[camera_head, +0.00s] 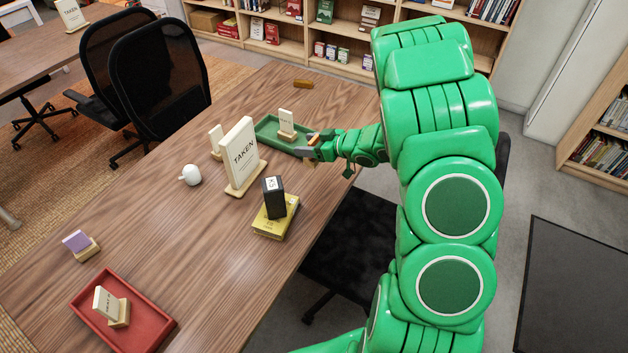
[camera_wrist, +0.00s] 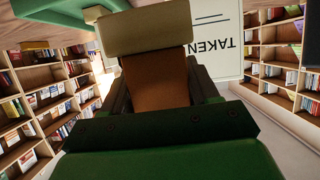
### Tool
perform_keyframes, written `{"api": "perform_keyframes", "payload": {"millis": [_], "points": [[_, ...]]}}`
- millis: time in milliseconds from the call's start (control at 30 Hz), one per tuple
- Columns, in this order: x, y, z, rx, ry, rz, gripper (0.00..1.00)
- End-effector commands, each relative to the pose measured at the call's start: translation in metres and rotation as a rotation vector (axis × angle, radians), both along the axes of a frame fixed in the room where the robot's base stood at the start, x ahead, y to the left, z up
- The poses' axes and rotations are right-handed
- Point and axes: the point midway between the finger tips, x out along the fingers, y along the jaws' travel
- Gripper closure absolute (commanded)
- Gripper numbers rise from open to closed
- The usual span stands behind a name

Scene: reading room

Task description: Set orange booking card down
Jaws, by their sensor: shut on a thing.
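The orange booking card (camera_wrist: 157,78) is between the jaws of my gripper in the wrist view, with its pale wooden foot (camera_wrist: 143,27) beyond it. My gripper (camera_head: 312,147) is shut on it at the right edge of the green tray (camera_head: 267,131) in the head view. There the card (camera_head: 314,139) shows only as a small orange patch, mostly hidden by my gripper. Whether it touches anything below cannot be told. A cream card on a stand (camera_head: 287,121) is in the green tray.
A large TAKEN sign (camera_head: 242,157) stands left of the tray, with a small cream card (camera_head: 216,138) behind it. A black block (camera_head: 273,190) stands on yellow books (camera_head: 275,220). A white object (camera_head: 190,175), purple card (camera_head: 76,240) and red tray (camera_head: 148,324) are on the table.

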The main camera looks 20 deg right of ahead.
Motion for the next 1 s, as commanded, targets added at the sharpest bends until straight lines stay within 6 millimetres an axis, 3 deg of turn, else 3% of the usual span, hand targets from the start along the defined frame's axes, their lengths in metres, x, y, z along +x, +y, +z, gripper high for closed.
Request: {"api": "perform_keyframes", "payload": {"millis": [1000], "points": [[0.0,0.0,-0.074,0.002,0.002,-0.001,0.73]]}}
